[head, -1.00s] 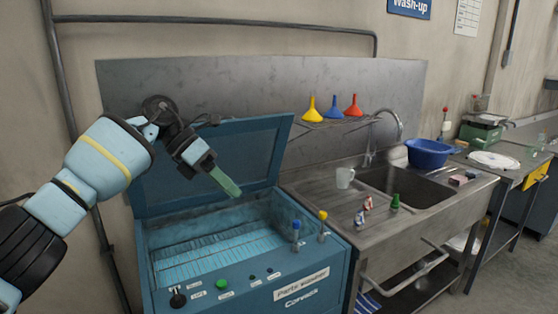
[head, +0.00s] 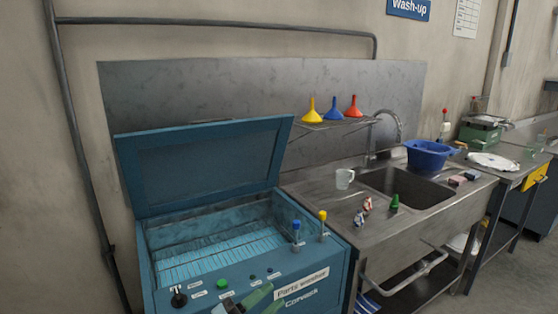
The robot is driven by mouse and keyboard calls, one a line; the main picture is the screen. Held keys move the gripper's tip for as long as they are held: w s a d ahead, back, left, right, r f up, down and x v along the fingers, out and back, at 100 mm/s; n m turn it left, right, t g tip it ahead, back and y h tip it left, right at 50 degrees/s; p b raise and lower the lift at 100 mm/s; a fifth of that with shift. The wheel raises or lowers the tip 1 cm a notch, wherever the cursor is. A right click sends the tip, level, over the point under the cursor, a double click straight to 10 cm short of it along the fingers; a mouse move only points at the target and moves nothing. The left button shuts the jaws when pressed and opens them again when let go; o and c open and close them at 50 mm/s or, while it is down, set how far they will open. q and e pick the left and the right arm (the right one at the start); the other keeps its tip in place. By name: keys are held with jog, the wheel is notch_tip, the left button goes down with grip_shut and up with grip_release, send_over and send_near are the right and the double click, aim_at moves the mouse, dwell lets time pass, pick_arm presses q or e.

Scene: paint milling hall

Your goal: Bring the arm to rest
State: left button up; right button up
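My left gripper (head: 268,298) shows at the bottom edge of the head view, low in front of the parts washer's front panel. Its two green fingers stand a little apart with nothing seen between them, so it looks open and empty. Most of its body and the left arm are cut off by the frame's lower edge. My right gripper is not in view.
The blue parts washer (head: 345,265) has its lid (head: 205,165) raised and an empty-looking rack inside. Funnels (head: 333,109) stand on a shelf.

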pick_arm(q)
jog(key=s+a+f+n+t+y, duration=0.1)
jog(key=s+a+f+n+y, duration=0.65)
jog(key=f+n, duration=0.3)
jog(key=s+a+f+n+y, duration=0.65)
jog(key=s+f+n, duration=0.25)
jog(key=f, duration=0.2)
jog(key=s+a+f+n+g+y, duration=0.1)
jog(key=s+a+f+g, duration=0.1)
jog(key=s, duration=0.4)
jog(key=s+a+f+n+g+y, duration=0.1)
jog(key=s+a+f+n, duration=0.1)
jog(key=s+f, duration=0.2)
jog(key=s, duration=0.3)
jog(key=shift+a+g+y, duration=0.15)
jog(key=shift+g+y, duration=0.15)
jog(key=shift+g, duration=0.1)
